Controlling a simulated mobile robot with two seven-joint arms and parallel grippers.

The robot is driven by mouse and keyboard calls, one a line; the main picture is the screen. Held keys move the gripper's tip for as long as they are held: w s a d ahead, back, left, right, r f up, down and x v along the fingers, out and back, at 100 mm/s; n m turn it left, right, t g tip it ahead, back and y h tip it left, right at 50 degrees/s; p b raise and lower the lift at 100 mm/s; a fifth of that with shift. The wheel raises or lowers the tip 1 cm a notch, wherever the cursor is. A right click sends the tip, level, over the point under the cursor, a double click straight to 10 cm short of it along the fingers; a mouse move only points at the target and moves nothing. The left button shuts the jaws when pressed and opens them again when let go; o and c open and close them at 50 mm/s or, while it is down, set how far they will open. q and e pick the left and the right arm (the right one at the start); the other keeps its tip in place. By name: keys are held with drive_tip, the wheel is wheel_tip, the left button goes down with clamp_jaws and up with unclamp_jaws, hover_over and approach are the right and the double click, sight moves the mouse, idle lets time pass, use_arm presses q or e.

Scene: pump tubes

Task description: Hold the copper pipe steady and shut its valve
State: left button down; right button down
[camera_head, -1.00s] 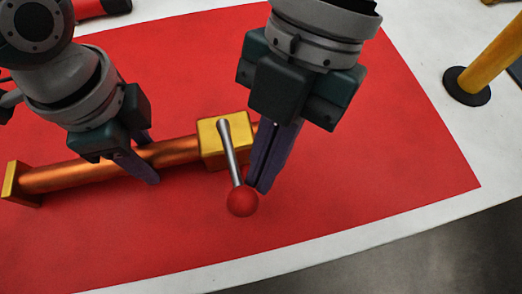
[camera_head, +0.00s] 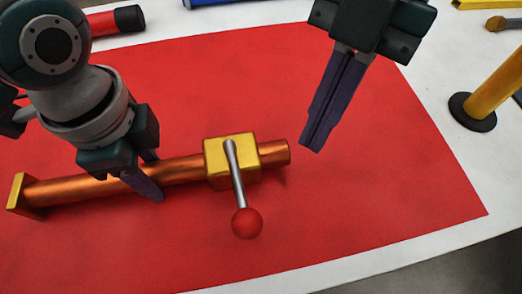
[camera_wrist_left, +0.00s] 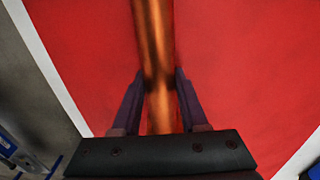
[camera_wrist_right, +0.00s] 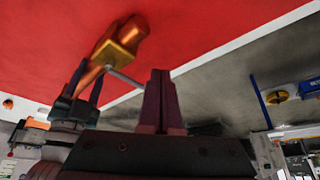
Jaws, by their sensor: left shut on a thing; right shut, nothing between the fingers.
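The copper pipe (camera_head: 92,185) lies on the red mat, with a yellow flange (camera_head: 22,196) at its left end. Near its right end is a yellow valve block (camera_head: 222,166) with a grey lever (camera_head: 236,180) ending in a red ball (camera_head: 246,223). The lever points toward the near edge, across the pipe. My left gripper (camera_head: 155,178) is shut around the pipe left of the valve; the left wrist view shows the pipe (camera_wrist_left: 155,60) between its fingers. My right gripper (camera_head: 311,148) is shut and empty, up and right of the valve, apart from it. The valve block also shows in the right wrist view (camera_wrist_right: 116,54).
The red mat (camera_head: 380,180) is clear right of the pipe. A yellow post on a black base (camera_head: 472,112) stands on the white table at right. A red and black cylinder (camera_head: 116,21) lies at the far left.

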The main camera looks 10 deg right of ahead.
sight(238, 184)
drive_tip(key=v, duration=0.5)
drive_tip(key=s+d+f+n+y, duration=0.1)
drive_tip(key=s+d+n+y, duration=0.2)
drive_tip(key=s+n, duration=0.25)
drive_tip(key=shift+n+g, duration=0.3)
drive_tip(key=shift+n, duration=0.05)
drive_tip(key=x, duration=1)
drive_tip(key=shift+w+d+f, duration=0.1)
drive_tip(key=shift+w+f, duration=0.05)
drive_tip(key=shift+f, duration=0.15)
drive_tip(key=shift+w+a+r, duration=0.15)
drive_tip(key=shift+a+r, duration=0.05)
drive_tip(key=shift+a, duration=0.4)
drive_tip(key=shift+w+a+r, duration=0.15)
drive_tip(key=shift+a+r, duration=0.05)
drive_tip(key=shift+a, duration=0.4)
drive_tip(key=shift+w+a+r, duration=0.1)
drive_tip(key=shift+a, duration=0.5)
